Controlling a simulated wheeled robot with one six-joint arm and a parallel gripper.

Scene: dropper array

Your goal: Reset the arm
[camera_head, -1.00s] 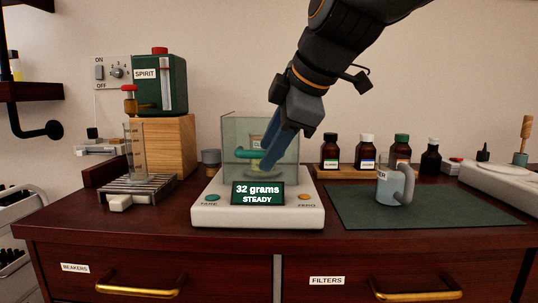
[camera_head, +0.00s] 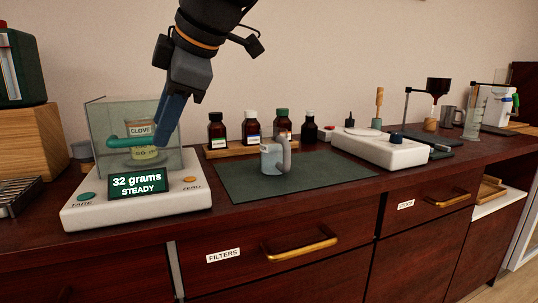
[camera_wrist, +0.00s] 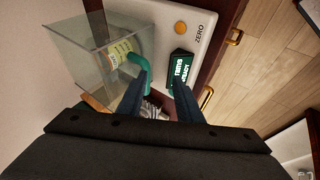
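My gripper (camera_head: 162,138) points down at the right part of the scale's clear shield. In the wrist view its two dark blue fingers (camera_wrist: 160,108) stand apart with nothing held between them. A glass beaker labelled CLOVE (camera_head: 145,153), with yellowish contents, stands inside the shield on the white scale (camera_head: 90,216). Its green handle (camera_head: 122,142) shows in the wrist view (camera_wrist: 141,72) close beside the left finger; whether they touch I cannot tell. The display (camera_head: 138,185) reads 32 grams, STEADY.
Several brown bottles (camera_head: 252,124) stand in a rack behind. A white device (camera_head: 380,149) is farther right. The air above the mat is clear.

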